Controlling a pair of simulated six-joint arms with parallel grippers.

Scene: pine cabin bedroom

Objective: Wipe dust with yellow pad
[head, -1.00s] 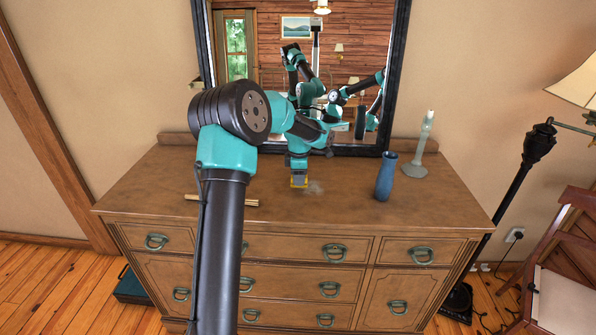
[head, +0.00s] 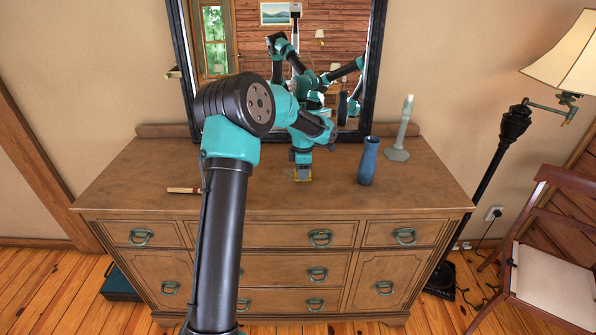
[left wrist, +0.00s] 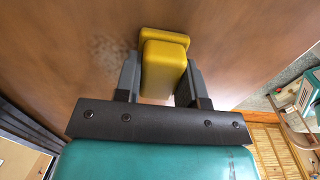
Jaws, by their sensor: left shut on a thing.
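The yellow pad (head: 303,175) is at the dresser top, in front of the mirror. My left gripper (head: 302,166) points down and is shut on it. In the left wrist view the pad (left wrist: 165,68) sits between the two dark fingers (left wrist: 160,85), its wider base towards the wood. It looks to be on the surface, but I cannot be sure it touches. A grey dust patch (left wrist: 103,58) lies on the wood just left of the pad in that view. The pad and gripper may hide more dust. My right gripper shows only as part of a mirror reflection.
On the dresser (head: 130,180), a blue vase (head: 368,161) and a pale candlestick (head: 401,135) stand right of the pad. A wooden stick (head: 183,190) lies left, partly behind my arm. The mirror (head: 369,70) stands close behind. A lamp (head: 515,125) and chair (head: 550,270) are at right.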

